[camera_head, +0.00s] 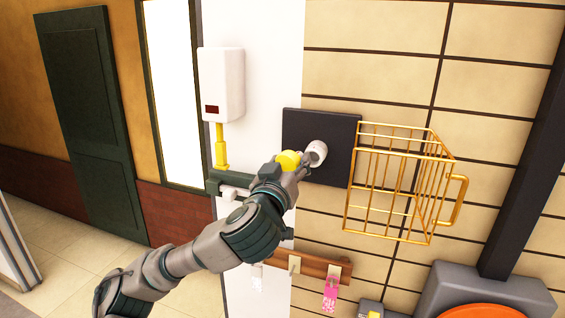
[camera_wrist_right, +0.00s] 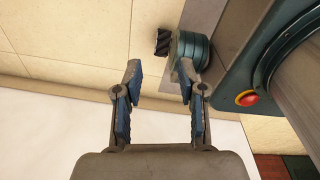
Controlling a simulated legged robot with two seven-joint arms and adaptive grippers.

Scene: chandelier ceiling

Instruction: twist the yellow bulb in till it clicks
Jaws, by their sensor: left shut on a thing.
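The yellow bulb (camera_head: 288,160) is at my left gripper (camera_head: 302,165), which is shut on it in front of the dark square panel (camera_head: 335,125). A white round socket (camera_head: 317,152) sticks out from the panel just right of the bulb. The fingers partly cover the gap between bulb and socket, so I cannot tell whether they touch. My right gripper (camera_wrist_right: 160,100) shows in the right wrist view, open, with its blue-padded fingers apart and nothing between them.
A gold wire basket (camera_head: 390,185) hangs on the wall right of the panel. A white box (camera_head: 221,84) is up left, with a yellow pipe (camera_head: 221,147) below. A wooden hook rail (camera_head: 310,266) with a pink tag (camera_head: 330,293) is below. A grey unit (camera_head: 490,292) stands lower right.

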